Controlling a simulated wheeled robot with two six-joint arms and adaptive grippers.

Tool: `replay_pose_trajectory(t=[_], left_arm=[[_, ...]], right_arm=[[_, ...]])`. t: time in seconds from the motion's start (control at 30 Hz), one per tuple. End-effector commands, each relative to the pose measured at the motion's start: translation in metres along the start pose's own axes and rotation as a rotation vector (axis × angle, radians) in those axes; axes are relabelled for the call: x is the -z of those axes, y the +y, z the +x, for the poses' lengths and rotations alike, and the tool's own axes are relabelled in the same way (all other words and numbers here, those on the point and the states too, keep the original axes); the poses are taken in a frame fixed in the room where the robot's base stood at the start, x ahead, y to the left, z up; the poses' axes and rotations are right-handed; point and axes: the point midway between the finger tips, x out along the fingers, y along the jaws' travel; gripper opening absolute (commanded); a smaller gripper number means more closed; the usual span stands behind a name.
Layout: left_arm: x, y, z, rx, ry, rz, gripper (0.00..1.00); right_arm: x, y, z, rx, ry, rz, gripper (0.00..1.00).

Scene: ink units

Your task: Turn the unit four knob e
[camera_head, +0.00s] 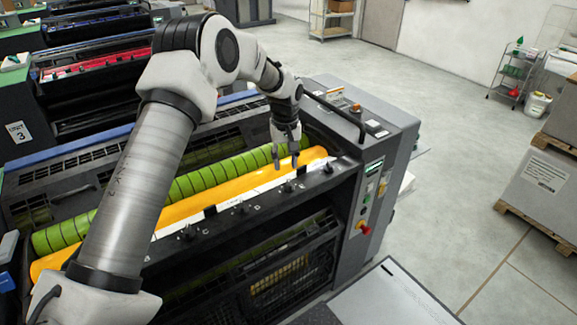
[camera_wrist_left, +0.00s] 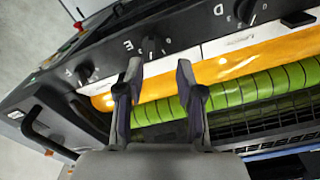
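Knob E (camera_wrist_left: 152,46) is a small black knob on the dark panel bar of the ink unit, beside a white letter E in the left wrist view. It also shows in the head view as a small dark knob (camera_head: 289,186) on the bar. My left gripper (camera_wrist_left: 159,68) is open and empty, its two fingertips spread and pointing toward the knob. In the left wrist view the tips appear just short of knob E, to either side of it. In the head view the gripper (camera_head: 286,162) hangs above the orange roller, near the knob. I see no contact. My right gripper is not in view.
Knob F (camera_wrist_left: 85,72) and knob D (camera_wrist_left: 246,10) sit on either side along the same bar. An orange roller (camera_head: 200,202) and a green roller (camera_head: 160,204) lie behind it. A black handle (camera_head: 338,112) and a red button (camera_head: 364,229) are at the machine's right end.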

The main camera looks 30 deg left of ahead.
Motion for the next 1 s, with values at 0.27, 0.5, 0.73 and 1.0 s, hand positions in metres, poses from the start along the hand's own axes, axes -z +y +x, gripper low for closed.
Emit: replay_pose_trajectory(t=[0.27,0.5,0.73,1.0], left_arm=[[-0.002,-0.002,0.042,0.002,-0.004,0.001,0.36],[-0.001,-0.001,0.077,0.0,-0.002,0.001,0.36],[-0.001,0.0,0.081,-0.001,-0.001,0.002,0.36],[-0.002,0.0,0.081,0.001,-0.003,0.002,0.0]], right_arm=[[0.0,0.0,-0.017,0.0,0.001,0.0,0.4],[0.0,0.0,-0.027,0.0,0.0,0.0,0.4],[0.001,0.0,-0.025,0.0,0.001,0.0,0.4],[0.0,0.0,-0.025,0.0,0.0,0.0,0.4]])
